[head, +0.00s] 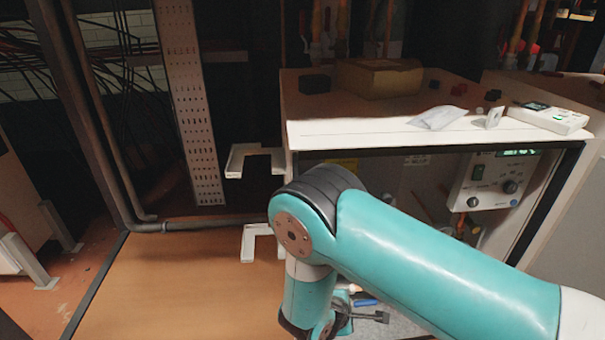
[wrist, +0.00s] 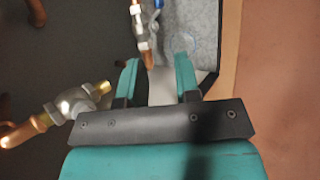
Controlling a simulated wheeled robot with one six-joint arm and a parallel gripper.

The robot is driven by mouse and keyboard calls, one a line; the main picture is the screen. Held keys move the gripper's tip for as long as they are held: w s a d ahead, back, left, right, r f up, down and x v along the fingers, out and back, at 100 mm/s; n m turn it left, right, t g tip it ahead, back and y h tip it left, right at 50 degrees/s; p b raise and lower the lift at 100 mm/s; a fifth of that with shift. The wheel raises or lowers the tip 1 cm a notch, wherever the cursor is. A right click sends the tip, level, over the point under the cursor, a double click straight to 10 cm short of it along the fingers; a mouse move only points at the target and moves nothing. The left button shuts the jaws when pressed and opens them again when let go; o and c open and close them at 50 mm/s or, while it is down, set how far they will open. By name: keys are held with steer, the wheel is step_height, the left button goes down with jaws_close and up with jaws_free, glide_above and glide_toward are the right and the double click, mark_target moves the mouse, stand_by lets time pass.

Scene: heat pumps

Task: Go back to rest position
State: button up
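My gripper (wrist: 157,72) shows in the wrist view with its two teal fingers apart. I see nothing held between them. A copper pipe end with a metal fitting (wrist: 141,28) shows beyond the gap; I cannot tell whether it touches a finger. A brass valve (wrist: 75,103) with a copper pipe is to the left of the fingers. In the head view my teal arm reaches from the lower right to the cabinet's front. Its wrist end hangs down at the bottom middle, and my fingers are mostly hidden there.
A white open-fronted cabinet (head: 345,133) stands at the right, with a control panel (head: 492,180) inside. A box (head: 378,78), a plastic bag (head: 438,117) and a white device (head: 549,117) lie on its top. White brackets (head: 250,160) stick out at its left. The wooden surface (head: 180,285) is clear.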

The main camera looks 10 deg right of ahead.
steer(key=s+a+r+m+g+y, duration=0.15)
steer(key=r+m, duration=0.25)
steer(key=r, duration=0.8)
steer(key=s+r+m+g+y, duration=0.2)
steer(key=r+m+g+y, duration=0.15)
steer(key=r, duration=0.85)
steer(key=s+d+r+m+g+y, duration=0.15)
steer(key=s+r+y, duration=0.25)
steer(key=s+r, duration=1.4)
step_height(320, 180, up, 33)
steer(key=p, duration=3.4)
steer(key=shift+m, duration=0.3)
steer(key=shift+r, duration=0.1)
